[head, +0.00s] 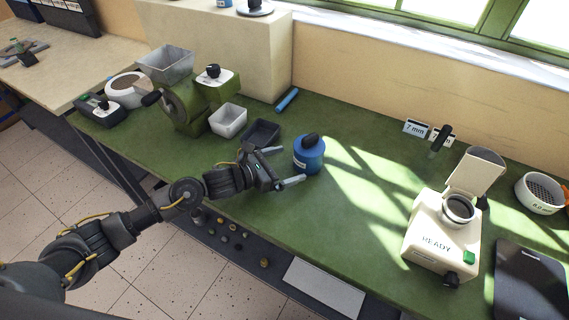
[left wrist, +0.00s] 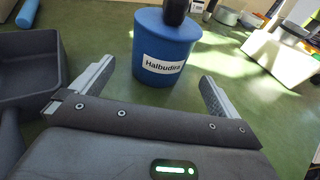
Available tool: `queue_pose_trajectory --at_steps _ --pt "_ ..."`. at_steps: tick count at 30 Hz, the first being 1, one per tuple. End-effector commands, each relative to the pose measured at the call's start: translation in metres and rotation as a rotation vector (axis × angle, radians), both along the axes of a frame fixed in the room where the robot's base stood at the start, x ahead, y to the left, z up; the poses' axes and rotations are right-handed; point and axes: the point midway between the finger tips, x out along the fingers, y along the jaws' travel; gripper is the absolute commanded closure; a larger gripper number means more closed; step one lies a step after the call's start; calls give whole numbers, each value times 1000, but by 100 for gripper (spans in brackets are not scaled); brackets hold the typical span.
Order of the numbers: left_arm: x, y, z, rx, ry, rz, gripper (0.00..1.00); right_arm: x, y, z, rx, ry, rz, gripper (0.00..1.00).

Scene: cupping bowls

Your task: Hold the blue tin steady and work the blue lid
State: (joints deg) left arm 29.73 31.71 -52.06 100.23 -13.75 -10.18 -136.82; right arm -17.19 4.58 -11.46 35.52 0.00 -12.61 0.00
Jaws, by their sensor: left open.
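The blue tin (head: 308,160) stands upright on the green bench near the middle, with a blue lid (head: 309,143) on top and a black knob on the lid. In the left wrist view the tin (left wrist: 160,72) carries a white label reading "Halbudira"; the lid (left wrist: 150,22) is partly cut off by the frame's top. My left gripper (head: 287,166) is open, just left of the tin at bench height. In the left wrist view its two fingers (left wrist: 155,85) point toward the tin, one to each side, with gaps. My right gripper is not in view.
A dark tray (head: 262,134) lies close behind my left gripper. A white bin (head: 228,121) and a green machine (head: 190,110) stand further left, and a blue cylinder (head: 287,99) lies behind. A cream device marked READY (head: 437,240) stands right. Bench between tin and device is clear.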

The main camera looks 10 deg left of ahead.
Motion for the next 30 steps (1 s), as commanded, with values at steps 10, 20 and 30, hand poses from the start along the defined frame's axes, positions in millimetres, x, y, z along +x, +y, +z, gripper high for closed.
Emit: queue_pose_trajectory --at_steps 10,20,30 --pt "14 -18 -4 -4 0 1 0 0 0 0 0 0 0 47" --pt "39 -50 -13 -4 2 2 0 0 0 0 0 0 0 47" --pt "49 -63 -18 -2 2 2 4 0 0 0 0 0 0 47"
